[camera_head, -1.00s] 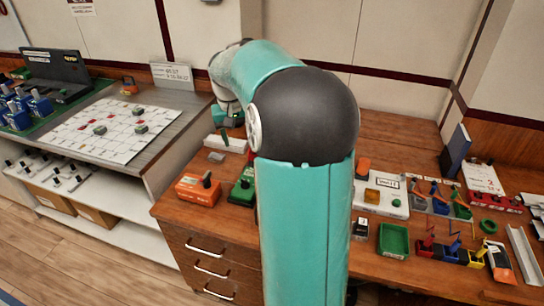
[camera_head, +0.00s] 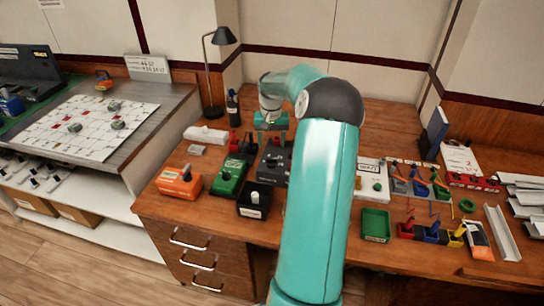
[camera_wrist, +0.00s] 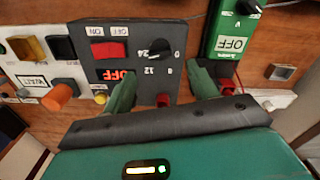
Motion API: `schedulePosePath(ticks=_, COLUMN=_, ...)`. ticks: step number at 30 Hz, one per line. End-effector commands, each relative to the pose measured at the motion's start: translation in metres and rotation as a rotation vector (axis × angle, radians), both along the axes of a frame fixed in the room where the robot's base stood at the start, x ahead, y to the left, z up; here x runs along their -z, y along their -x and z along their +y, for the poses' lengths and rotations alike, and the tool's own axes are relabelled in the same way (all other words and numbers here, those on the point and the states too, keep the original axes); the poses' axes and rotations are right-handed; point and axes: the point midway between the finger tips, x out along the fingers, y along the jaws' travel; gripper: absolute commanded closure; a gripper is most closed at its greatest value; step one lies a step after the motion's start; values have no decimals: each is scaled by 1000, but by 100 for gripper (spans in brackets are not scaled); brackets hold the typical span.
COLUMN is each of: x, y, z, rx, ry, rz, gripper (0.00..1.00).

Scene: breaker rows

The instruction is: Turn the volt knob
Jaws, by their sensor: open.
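The volt knob (camera_wrist: 160,48) is a black knob on a dark grey box (camera_wrist: 143,72), beside the markings 24, 12 and 0. The box also has a red ON/OFF switch (camera_wrist: 109,50) and a small display reading OFF (camera_wrist: 116,75). In the head view the dark box (camera_head: 274,168) stands on the wooden desk, below my gripper (camera_head: 271,132). In the wrist view my gripper (camera_wrist: 163,90) is open and empty.
A green box (camera_wrist: 233,30) with a black knob stands close on the right in the wrist view. A white panel with an orange knob (camera_wrist: 60,97) is on the left.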

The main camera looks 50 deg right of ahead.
Motion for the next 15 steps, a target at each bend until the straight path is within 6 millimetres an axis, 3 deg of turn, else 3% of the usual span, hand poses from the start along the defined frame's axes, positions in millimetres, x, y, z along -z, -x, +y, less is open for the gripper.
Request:
schedulePosePath(ticks=9, x=59, y=1, z=-1, rx=-1, ry=-2, rz=0, gripper=41)
schedulePosePath(ticks=15, x=74, y=1, z=-2, rx=-1, ry=0, rz=0, gripper=41)
